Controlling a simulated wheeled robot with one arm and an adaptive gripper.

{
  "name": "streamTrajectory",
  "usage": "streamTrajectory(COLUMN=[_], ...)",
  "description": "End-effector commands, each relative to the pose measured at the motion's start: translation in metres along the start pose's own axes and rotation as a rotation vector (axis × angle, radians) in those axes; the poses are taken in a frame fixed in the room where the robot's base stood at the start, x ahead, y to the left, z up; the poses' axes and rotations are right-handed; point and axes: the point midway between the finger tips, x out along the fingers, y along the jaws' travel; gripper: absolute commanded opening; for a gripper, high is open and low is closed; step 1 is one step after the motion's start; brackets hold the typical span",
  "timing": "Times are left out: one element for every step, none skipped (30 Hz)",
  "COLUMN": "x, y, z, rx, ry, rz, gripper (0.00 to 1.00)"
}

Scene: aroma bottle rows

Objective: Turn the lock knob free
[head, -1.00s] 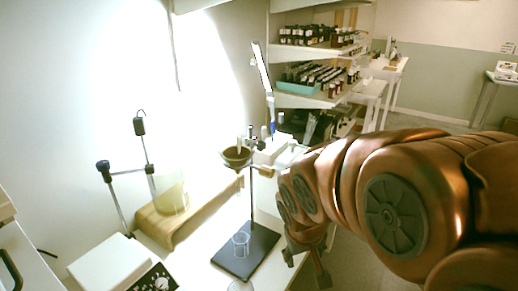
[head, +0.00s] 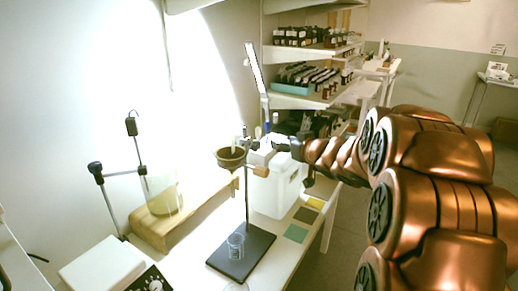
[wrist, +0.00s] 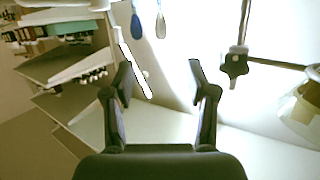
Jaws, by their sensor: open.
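A black star-shaped knob (wrist: 236,63) is at the right of the wrist view, where a dark upright rod meets a horizontal bar. In the head view a black knob (head: 96,168) tops a slanted post of the stand at left; I cannot tell if it is the same knob. My gripper (head: 270,143) is above the bench, by the white container, partly lost against it. In the wrist view my gripper (wrist: 160,78) shows two dark fingers spread apart with nothing between them. The knob is beyond and right of the fingers, not touching.
A ring stand with a brown bowl (head: 230,157) and black base (head: 240,252) stands close by. A glass beaker (head: 163,196) is at left, above a wooden block (head: 150,230). A white box (head: 100,264) is in front. Bottle shelves (head: 300,102) are behind.

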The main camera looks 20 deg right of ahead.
Motion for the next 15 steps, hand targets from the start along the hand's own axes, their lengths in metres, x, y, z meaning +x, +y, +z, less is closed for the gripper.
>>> streamTrajectory(x=[0.001, 0.001, 0.001, -0.001, -0.002, -0.005, -0.008, -0.011, -0.015, -0.018, -0.021, -0.026, -0.029, -0.032, -0.035], y=[0.001, -0.001, -0.004, -0.007, -0.01, -0.014, -0.016, -0.019, -0.022, -0.024, -0.027, -0.029, -0.031, -0.033, -0.034], z=[0.001, 0.001, 0.002, 0.002, 0.003, 0.004, 0.005, 0.006, 0.008, 0.009, 0.011, 0.012, 0.012, 0.013, 0.014], rx=[0.015, 0.024, 0.038, 0.051, 0.062, 0.079, 0.092, 0.105, 0.124, 0.136, 0.149, 0.162, 0.173, 0.18, 0.19], ry=[0.026, 0.04, 0.057, 0.071, 0.081, 0.097, 0.104, 0.114, 0.121, 0.129, 0.132, 0.138, 0.143, 0.144, 0.148], rz=[-0.048, -0.081, -0.127, -0.163, -0.198, -0.246, -0.28, -0.314, -0.356, -0.387, -0.414, -0.448, -0.471, -0.49, -0.512], gripper=[0.57, 0.57, 0.57, 0.57, 0.57, 0.57, 0.57, 0.57, 0.57, 0.57, 0.57, 0.57, 0.57, 0.57, 0.57])
